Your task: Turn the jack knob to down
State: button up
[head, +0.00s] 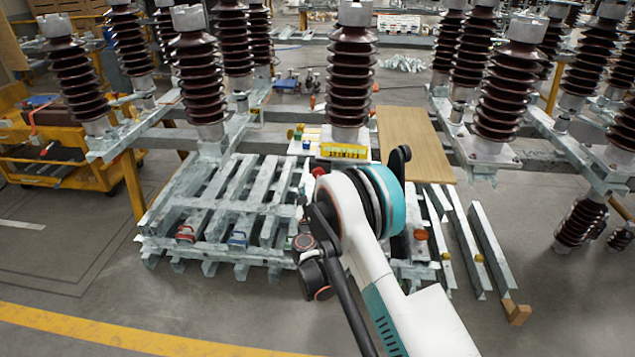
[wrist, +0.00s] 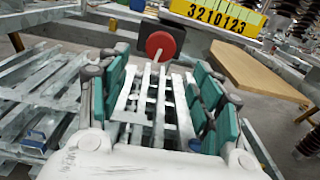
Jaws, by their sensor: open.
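A round red knob (wrist: 160,45) sits on a dark box in the wrist view, just below a yellow scale plate (wrist: 216,16) marked 3210123. A small red part, likely the same knob (head: 318,171), shows left of my arm in the head view, under the yellow plate (head: 345,151). I cannot tell which way the knob is turned. My gripper (wrist: 165,95) is open in the wrist view, with teal-padded fingers apart and nothing between them. The knob lies beyond the fingertips, near the middle. In the head view my arm hides the fingers.
Metal frames (head: 225,200) lie stacked below and left. A wooden board (head: 415,140) lies to the right of the plate. Tall brown insulators (head: 350,75) stand behind. A red (head: 185,234) and a blue (head: 238,239) small item sit at the frames' front. The front floor is clear.

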aim_at(319, 172)
jog(key=w+b, duration=0.2)
jog(key=w, duration=0.6)
jog(key=shift+w+d, duration=0.15)
jog(key=c, duration=1.1)
